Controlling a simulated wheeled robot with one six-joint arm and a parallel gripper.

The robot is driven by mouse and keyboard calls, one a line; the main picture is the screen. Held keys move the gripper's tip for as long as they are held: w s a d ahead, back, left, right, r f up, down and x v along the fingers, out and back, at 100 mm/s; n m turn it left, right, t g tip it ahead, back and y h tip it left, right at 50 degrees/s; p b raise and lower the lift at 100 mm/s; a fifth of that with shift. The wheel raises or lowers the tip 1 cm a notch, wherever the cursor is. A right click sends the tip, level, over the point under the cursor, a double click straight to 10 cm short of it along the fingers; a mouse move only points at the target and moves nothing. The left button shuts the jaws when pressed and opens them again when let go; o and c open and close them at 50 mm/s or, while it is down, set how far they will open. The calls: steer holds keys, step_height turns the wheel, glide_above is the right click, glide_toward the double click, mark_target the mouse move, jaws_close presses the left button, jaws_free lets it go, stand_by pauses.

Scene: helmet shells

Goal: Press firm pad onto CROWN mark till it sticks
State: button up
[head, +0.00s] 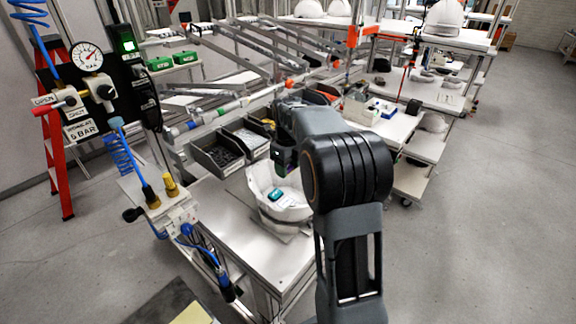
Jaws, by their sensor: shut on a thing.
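A white helmet shell (299,213) rests open side up on the pale workbench, in the middle of the head view. Inside it lie a small teal piece (276,195) and a white label (286,202); any lettering is too small to read. My gripper (283,170) is over the far side of the shell, below my dark wrist. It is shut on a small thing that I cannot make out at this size. I cannot tell whether that thing touches the shell. My arm hides the shell's right side.
Two dark bins (217,151) stand behind the shell, one with dark small parts. A post with air fittings and blue hoses (196,240) stands at the bench's left edge. The bench front (262,252) is clear. A cart (420,170) stands to the right.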

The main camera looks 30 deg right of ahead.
mark_target(288, 204)
steer(key=shift+f+b, duration=4.25)
steer(key=shift+f, duration=2.55)
steer(key=shift+f, duration=0.4)
steer(key=o, duration=1)
steer(key=shift+c, duration=0.2)
steer(key=shift+r, duration=0.1)
